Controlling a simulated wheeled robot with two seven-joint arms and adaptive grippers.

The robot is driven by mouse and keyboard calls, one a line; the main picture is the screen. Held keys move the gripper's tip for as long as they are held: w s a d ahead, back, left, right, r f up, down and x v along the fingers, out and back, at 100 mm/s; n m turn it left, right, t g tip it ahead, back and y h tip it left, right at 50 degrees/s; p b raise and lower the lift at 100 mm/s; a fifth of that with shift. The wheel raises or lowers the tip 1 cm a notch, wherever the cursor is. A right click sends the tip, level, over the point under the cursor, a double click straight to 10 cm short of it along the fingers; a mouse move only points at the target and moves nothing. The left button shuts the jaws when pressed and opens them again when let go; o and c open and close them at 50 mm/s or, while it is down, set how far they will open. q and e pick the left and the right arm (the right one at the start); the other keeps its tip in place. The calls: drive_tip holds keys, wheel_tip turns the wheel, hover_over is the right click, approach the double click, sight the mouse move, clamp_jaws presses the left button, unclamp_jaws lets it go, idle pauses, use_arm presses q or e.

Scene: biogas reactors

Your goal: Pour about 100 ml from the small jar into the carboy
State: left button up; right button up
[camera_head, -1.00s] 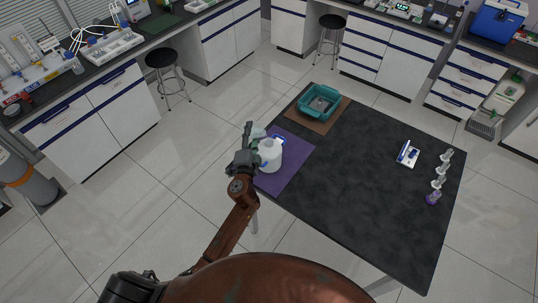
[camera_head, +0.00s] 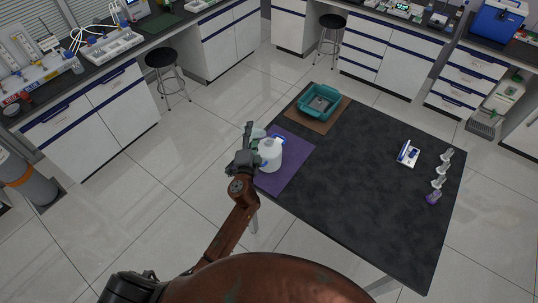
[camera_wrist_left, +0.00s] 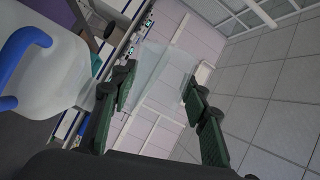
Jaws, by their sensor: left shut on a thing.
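The white carboy (camera_head: 270,155) stands on the purple mat at the left of the dark table in the head view. It fills the left of the wrist view (camera_wrist_left: 45,75), where a blue loop shows on it. My left gripper (camera_head: 250,146) is right beside the carboy, on its left. It is shut on the clear small jar (camera_head: 259,133). The jar shows faintly between the fingers in the wrist view (camera_wrist_left: 165,70), tilted with the wrist. Its liquid level and any stream cannot be made out. My right gripper is in neither view.
The purple mat (camera_head: 292,172) lies under the carboy, with a small blue-and-white item (camera_head: 279,140) behind it. A teal tub (camera_head: 304,109) stands on a brown mat (camera_head: 333,120). A white-and-blue device (camera_head: 408,154) and several small vessels (camera_head: 439,181) stand at right. The table middle is clear.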

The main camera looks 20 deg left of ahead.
use_arm(q)
drive_tip(key=shift+r, duration=0.1)
drive_tip(key=shift+a+f+n+b, duration=0.1)
drive_tip(key=shift+f+n+b, duration=0.15)
drive_tip(key=shift+n+b, duration=0.4)
drive_tip(key=shift+a+n+b, duration=0.1)
drive_tip(key=shift+n+b, duration=0.3)
drive_tip(key=shift+n, duration=0.65)
drive_tip(key=shift+a+r+p, duration=0.25)
drive_tip(key=shift+r+p, duration=0.15)
drive_tip(key=shift+p, duration=0.1)
drive_tip(key=s+a+r+p, duration=0.1)
drive_tip(key=a+r+p, duration=0.3)
drive_tip(key=a+p, duration=0.1)
drive_tip(key=shift+a+r, duration=0.15)
drive_tip(key=shift+a, duration=0.1)
